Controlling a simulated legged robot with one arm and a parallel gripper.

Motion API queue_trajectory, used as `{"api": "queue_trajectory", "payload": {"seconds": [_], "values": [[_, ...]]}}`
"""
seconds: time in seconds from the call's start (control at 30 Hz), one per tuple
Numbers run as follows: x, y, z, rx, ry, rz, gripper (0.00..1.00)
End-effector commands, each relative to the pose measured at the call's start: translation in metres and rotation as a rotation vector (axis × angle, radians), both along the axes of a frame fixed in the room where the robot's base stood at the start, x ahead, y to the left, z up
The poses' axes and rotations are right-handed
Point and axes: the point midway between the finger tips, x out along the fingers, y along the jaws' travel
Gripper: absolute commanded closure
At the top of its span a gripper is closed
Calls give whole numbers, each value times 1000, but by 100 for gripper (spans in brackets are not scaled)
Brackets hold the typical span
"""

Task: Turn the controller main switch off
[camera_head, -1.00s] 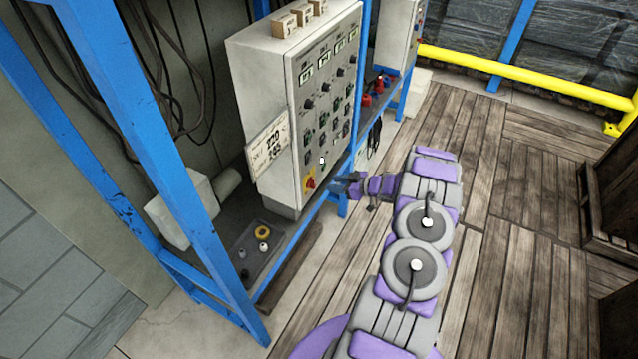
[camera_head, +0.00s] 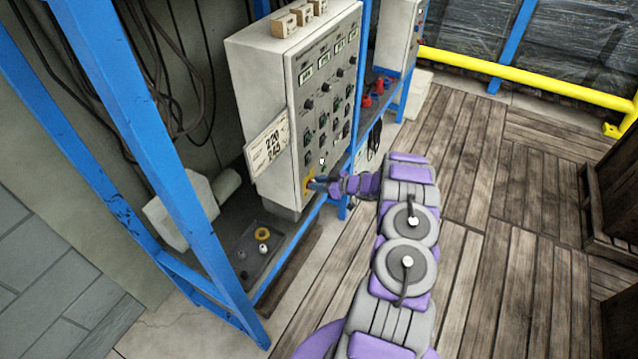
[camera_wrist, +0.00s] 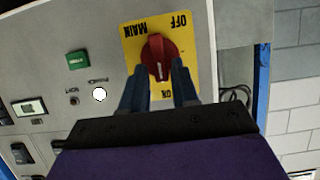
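The main switch is a red rotary knob (camera_wrist: 158,58) on a yellow plate (camera_wrist: 133,38) marked MAIN, OFF and ON, upside down in the wrist view. The knob's pale pointer line lies toward the ON side. My gripper (camera_wrist: 160,72) is open, with one finger on each side of the knob's near part; contact cannot be told. In the head view my gripper (camera_head: 316,184) is at the lower corner of the grey controller cabinet (camera_head: 290,180) and hides most of the knob; some of the yellow plate (camera_head: 308,180) shows.
A green button (camera_wrist: 78,60) and a white round lamp (camera_wrist: 99,94) sit beside the switch. A paper sign (camera_head: 268,147) stands out from the cabinet's left edge. Blue rack posts (camera_head: 350,150) flank the cabinet. A tray (camera_head: 245,262) with small parts lies below left.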

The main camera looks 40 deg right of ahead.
Motion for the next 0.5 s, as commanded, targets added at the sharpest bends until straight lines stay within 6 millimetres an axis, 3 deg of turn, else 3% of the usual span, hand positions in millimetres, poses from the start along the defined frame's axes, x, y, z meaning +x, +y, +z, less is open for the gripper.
{"api": "queue_trajectory", "payload": {"seconds": [0.3, 0.5], "values": [[0, 0, 0, 0, 0, -1, 100], [0, -1, 0, 0, 0, -1, 100]]}}
